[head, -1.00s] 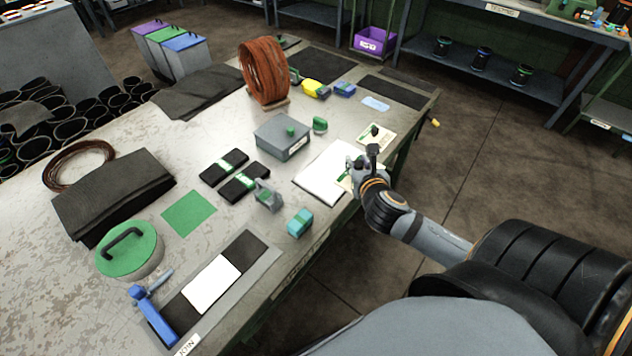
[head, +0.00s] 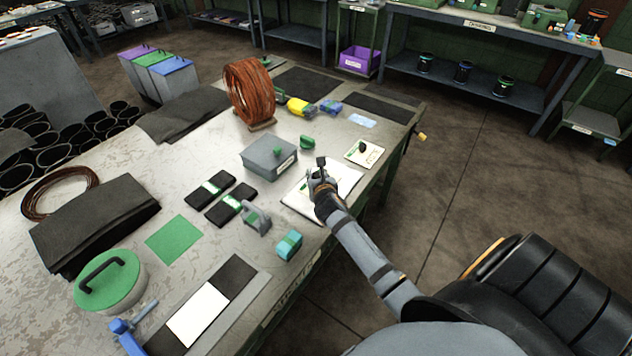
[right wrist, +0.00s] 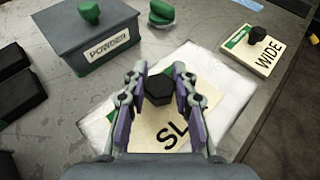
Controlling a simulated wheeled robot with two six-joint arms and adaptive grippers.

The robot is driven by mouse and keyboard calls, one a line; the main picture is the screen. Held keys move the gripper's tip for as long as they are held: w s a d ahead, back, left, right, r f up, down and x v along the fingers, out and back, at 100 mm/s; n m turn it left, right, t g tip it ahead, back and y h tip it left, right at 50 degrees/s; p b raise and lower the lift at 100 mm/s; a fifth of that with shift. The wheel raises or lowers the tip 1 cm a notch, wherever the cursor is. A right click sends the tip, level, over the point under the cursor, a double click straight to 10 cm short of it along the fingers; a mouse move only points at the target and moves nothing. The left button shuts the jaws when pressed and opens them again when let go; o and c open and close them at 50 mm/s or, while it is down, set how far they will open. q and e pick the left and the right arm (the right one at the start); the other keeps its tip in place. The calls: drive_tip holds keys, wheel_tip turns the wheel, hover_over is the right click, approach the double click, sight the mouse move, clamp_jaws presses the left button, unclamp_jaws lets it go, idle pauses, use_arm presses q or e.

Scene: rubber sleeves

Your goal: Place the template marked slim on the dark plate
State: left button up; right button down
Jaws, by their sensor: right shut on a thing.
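The template marked "SL", the rest of its word hidden, is a pale board with a green strip and black knob; it shows in the right wrist view (right wrist: 174,134). My right gripper (head: 319,172) is shut on its knob, above the white sheet (head: 345,180). I cannot tell whether the template touches the sheet. A dark plate (head: 236,272) with a white rectangle across its middle lies at the near table edge. Other flat dark panels lie at the far end (head: 305,81) and far right (head: 380,107). My left gripper is out of view.
The WIDE template (head: 364,152) lies right of the sheet.

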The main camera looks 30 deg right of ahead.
drive_tip(key=shift+w+f, duration=0.2)
drive_tip(key=shift+f, duration=1.55)
drive_tip(key=shift+f, duration=0.15)
drive_tip(key=c, duration=1.1)
unclamp_jaws()
drive_tip(key=shift+o, duration=0.2)
drive_tip(key=shift+s+a+r, duration=0.1)
drive_tip(key=shift+s+r, duration=0.15)
drive_tip(key=v, duration=1.1)
drive_tip(key=shift+s+r, duration=0.2)
drive_tip(key=shift+s, duration=0.05)
